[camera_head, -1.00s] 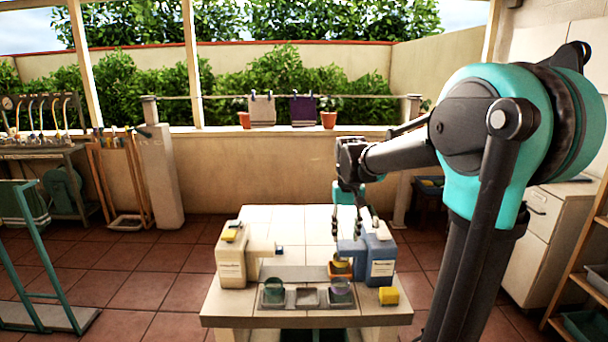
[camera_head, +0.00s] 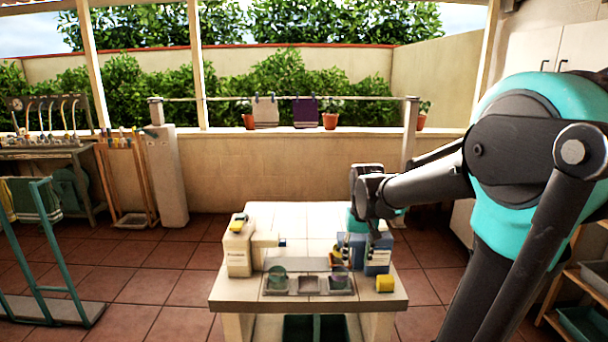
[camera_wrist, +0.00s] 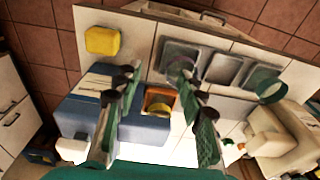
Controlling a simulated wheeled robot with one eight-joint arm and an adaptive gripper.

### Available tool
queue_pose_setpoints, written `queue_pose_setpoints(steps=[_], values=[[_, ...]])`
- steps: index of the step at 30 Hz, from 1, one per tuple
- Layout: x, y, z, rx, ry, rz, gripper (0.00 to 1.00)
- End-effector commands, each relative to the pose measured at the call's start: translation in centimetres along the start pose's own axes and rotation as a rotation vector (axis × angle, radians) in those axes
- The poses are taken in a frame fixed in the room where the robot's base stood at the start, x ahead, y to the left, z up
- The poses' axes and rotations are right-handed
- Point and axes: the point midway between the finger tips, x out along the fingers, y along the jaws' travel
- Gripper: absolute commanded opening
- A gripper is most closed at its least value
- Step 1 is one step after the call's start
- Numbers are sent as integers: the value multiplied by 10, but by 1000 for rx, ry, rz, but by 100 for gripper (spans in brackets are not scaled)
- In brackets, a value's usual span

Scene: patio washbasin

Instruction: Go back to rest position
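Below, between the fingers, an orange holder with a yellow piece (camera_wrist: 160,104) sits beside the blue dispenser. The right finger partly covers the tray of cups. My arm reaches in from the right of the head view, bent at the elbow.
A cream dispenser (camera_head: 238,255) stands on the table's left. The steel tray (camera_head: 308,292) lies at the front, with a green cup (camera_head: 277,277) in it. A yellow block (camera_head: 385,284) is at the front right corner. A teal rack (camera_head: 50,255) stands left; open floor lies between.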

Motion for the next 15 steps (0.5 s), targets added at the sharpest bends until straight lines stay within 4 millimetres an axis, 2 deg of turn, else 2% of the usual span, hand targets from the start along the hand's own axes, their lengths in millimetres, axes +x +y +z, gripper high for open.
queue_pose_setpoints(steps=[5,12,15], values=[[26,14,39,3,70,-3,40],[74,34,112,4,201,1,40],[87,39,133,4,241,4,40]])
